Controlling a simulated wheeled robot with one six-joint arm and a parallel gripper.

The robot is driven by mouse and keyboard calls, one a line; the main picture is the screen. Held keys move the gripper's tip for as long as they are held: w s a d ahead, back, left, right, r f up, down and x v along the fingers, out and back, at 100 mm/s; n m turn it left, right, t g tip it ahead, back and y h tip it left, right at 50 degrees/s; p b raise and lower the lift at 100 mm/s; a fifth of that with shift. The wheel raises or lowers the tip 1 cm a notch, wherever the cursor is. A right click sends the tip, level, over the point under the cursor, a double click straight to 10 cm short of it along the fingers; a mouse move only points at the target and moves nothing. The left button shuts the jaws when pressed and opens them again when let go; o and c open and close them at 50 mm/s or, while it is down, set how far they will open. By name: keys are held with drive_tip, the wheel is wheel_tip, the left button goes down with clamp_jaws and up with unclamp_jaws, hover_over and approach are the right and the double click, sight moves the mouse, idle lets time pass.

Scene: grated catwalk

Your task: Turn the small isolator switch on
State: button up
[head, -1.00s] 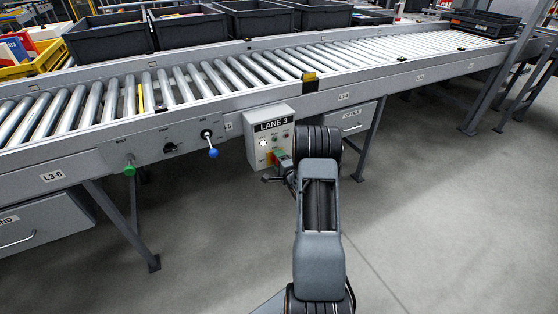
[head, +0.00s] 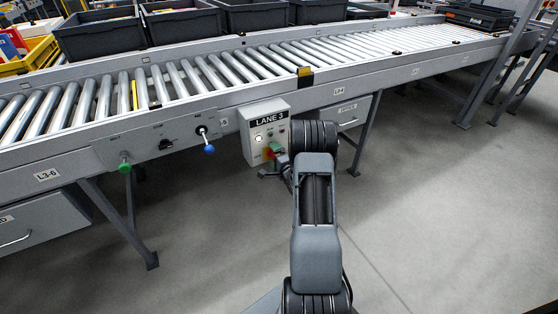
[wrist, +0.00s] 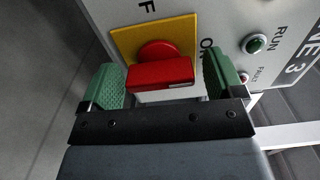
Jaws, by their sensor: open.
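The isolator switch's red handle (wrist: 160,73) stands out from a yellow plate (wrist: 128,38) in the wrist view. An "ON" label is partly visible right of the plate and an "F" above it. The handle lies across the picture; which label it points to I cannot tell. My gripper (wrist: 162,80) is open, with one green pad on each side of the handle. A gap shows at the left pad; the right pad is close to the handle's end. In the head view my gripper (head: 271,156) is at the lower part of the LANE 3 box (head: 256,136), and my arm hides part of it.
A green RUN lamp (wrist: 254,43) and a FAULT lamp (wrist: 244,77) sit right of the switch. The roller conveyor (head: 190,86) runs above the box. A blue-ended lever (head: 209,149) and a green knob (head: 124,167) are left. The floor (head: 430,200) right is clear.

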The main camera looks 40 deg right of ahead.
drive_tip(key=s+a+p, duration=0.1)
drive_tip(key=s+p, duration=0.1)
drive_tip(key=s, duration=1.1)
drive_tip(key=shift+s+a+p, duration=0.25)
drive_tip(key=shift+a+p, duration=0.1)
drive_tip(key=shift+a, duration=0.05)
drive_tip(key=shift+r, duration=0.1)
drive_tip(key=w+a+r+n+g+p, duration=0.25)
drive_tip(key=r+p, duration=0.25)
drive_tip(key=r, duration=0.4)
drive_tip(key=w+a+r+n+g+p, duration=0.1)
drive_tip(key=a+r+n+g+p, duration=0.15)
drive_tip(key=r+n+p, duration=0.4)
drive_tip(key=w+a+r+n+g+p, duration=0.15)
drive_tip(key=a+r+p, duration=0.25)
drive_tip(key=r, duration=0.7)
drive_tip(key=s+a+r+n+g+y+p, duration=0.2)
drive_tip(key=s+a+r+n+g+p, duration=0.5)
drive_tip(key=s+a+r+p, duration=0.5)
drive_tip(key=s+a+r+n, duration=0.2)
drive_tip(key=s+a+r, duration=0.2)
drive_tip(key=r, duration=0.3)
drive_tip(key=shift+s+a+r+y, duration=0.25)
drive_tip(key=shift+s+r+y, duration=0.05)
drive_tip(key=shift+s, duration=0.2)
drive_tip(key=shift+g, duration=0.25)
